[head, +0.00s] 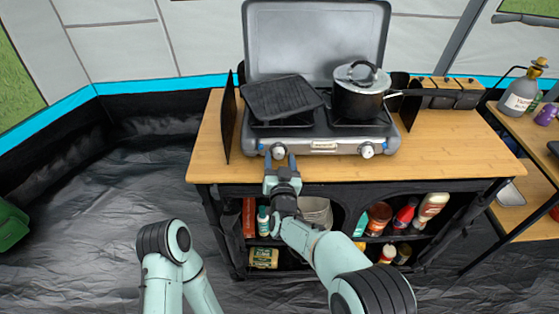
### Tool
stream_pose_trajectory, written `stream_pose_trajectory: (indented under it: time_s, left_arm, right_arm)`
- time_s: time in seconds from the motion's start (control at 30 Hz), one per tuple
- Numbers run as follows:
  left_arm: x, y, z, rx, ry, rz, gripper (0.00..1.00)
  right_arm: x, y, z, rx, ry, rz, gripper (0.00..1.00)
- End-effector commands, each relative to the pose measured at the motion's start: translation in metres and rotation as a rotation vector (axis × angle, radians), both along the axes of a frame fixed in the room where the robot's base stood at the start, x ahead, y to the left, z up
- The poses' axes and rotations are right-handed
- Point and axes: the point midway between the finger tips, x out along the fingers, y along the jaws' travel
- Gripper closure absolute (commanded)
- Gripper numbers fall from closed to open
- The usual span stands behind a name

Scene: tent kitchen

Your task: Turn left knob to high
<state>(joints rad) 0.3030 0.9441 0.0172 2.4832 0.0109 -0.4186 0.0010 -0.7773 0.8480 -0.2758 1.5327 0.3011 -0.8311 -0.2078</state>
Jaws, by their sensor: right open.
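The camping stove (320,142) stands on the wooden table with its lid up. Its left knob (278,151) is on the front panel, and its right knob (367,150) is at the other end. My right gripper (280,160) is open just in front of the left knob, with its fingertips close to the knob's sides. I cannot tell whether they touch it. The knob's pointer mark is too small to read. My left arm is low at the bottom left, and its gripper is not in view.
A black griddle pan (282,97) sits on the left burner and a lidded pot (358,95) on the right one. A dark windscreen panel (229,115) stands at the left. The wooden table (455,155) is clear at the right. Bottles and cans fill the shelf below.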

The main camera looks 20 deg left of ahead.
Motion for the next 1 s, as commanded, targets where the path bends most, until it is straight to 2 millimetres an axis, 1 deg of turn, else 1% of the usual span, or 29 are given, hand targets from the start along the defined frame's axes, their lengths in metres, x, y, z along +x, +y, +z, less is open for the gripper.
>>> stream_pose_trajectory:
  time_s: [0.2, 0.23, 0.27, 0.3, 0.37, 0.4, 0.63, 0.77, 1.0]
  left_arm:
    - [-0.0001, -0.0001, -0.0001, 0.000, 0.000, 0.000, 0.57]
    - [-0.0001, -0.0001, -0.0001, 0.000, 0.000, 0.000, 0.57]
    - [-0.0001, -0.0001, -0.0001, 0.000, 0.000, 0.000, 0.57]
    - [-0.0001, -0.0001, -0.0001, 0.000, 0.000, 0.000, 0.57]
    - [-0.0001, -0.0001, -0.0001, 0.000, 0.000, 0.000, 0.57]
    - [0.0000, -0.0001, -0.0001, 0.000, 0.000, 0.000, 0.57]
    - [0.0000, -0.0001, 0.0005, 0.000, 0.000, 0.000, 0.57]
    - [-0.0004, -0.0001, 0.0016, -0.001, 0.002, -0.001, 0.57]
    - [-0.0019, -0.0001, 0.0059, -0.001, 0.007, -0.002, 0.57]
  right_arm:
    - [0.0003, -0.0001, 0.0000, 0.000, 0.000, 0.000, 0.40]
    - [0.0003, -0.0001, 0.0000, 0.000, 0.000, 0.000, 0.46]
    - [0.0003, -0.0001, 0.0001, 0.000, 0.000, 0.000, 0.56]
    - [0.0001, -0.0001, 0.0001, 0.000, 0.000, 0.000, 0.69]
    - [0.0001, -0.0001, 0.0001, 0.000, 0.000, 0.000, 0.89]
    - [0.0001, -0.0001, 0.0002, 0.000, 0.000, 0.000, 0.96]
    - [0.0000, 0.0000, 0.0004, -0.010, -0.004, 0.000, 0.96]
    - [-0.0001, 0.0003, 0.0009, -0.044, -0.013, 0.000, 0.96]
    - [-0.0005, 0.0012, 0.0024, -0.186, -0.056, 0.001, 0.96]
